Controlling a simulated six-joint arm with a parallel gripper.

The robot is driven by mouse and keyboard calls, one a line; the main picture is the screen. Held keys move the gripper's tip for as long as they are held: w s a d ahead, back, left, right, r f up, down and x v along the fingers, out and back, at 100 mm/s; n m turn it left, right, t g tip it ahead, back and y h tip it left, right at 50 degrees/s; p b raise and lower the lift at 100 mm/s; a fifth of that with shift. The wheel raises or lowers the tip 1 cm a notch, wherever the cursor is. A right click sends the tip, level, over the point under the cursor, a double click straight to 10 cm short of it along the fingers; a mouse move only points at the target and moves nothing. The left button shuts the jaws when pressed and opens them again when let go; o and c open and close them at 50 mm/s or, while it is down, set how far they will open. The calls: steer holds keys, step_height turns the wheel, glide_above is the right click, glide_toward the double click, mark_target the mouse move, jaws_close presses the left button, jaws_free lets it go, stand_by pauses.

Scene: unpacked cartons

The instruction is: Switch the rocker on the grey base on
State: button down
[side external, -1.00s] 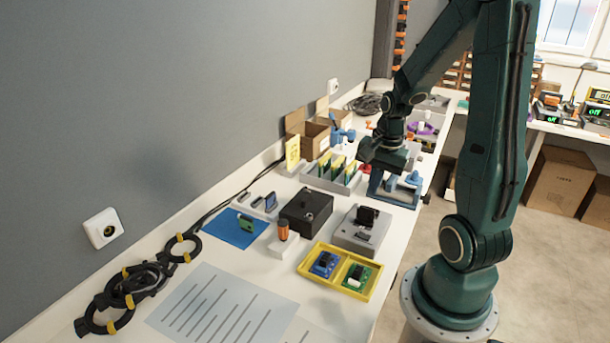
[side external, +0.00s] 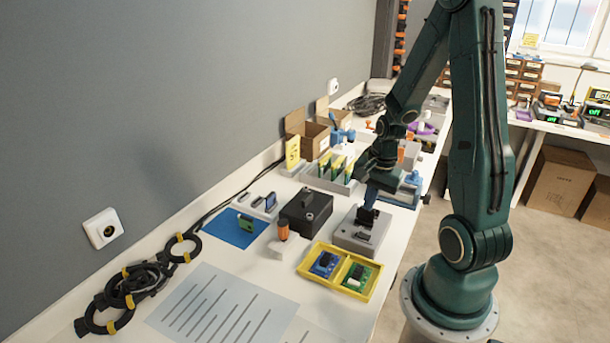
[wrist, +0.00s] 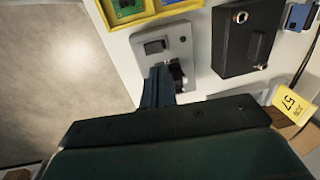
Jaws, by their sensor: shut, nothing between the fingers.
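The grey base (side external: 350,243) stands on the white bench and carries a black rocker (side external: 362,237) near its front and an upright black block (side external: 367,216) near its back. The wrist view shows the grey base (wrist: 143,29) too, with the rocker (wrist: 155,46) flat in its face and a small greenish spot (wrist: 183,39) beside it. I cannot tell which way the rocker is tipped. My gripper (side external: 371,202) is shut and empty, pointing down at the black block's end of the base. In the wrist view its fingertips (wrist: 160,70) partly cover that end, apart from the rocker.
A yellow tray (side external: 318,275) with two small boards sits in front of the base. A black box (side external: 306,212) stands to its left, with an orange-topped part (side external: 283,231) on a white block nearby. A rack of green cards (side external: 337,168) and a blue fixture (side external: 402,190) are behind.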

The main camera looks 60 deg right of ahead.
mark_target(360, 234)
steer(key=shift+w+f, duration=0.2)
steer(key=shift+f, duration=1.25)
steer(key=shift+w+f, duration=0.15)
steer(key=shift+f, duration=1.35)
steer(key=shift+w+f, duration=0.2)
steer(key=shift+f, duration=1.25)
steer(key=shift+w+f+g, duration=0.1)
steer(key=shift+f+g, duration=0.4)
steer(key=shift+g, duration=0.6)
steer(key=shift+w+f+g, duration=0.1)
steer(key=shift+w+g, duration=0.05)
steer(key=shift+g, duration=0.35)
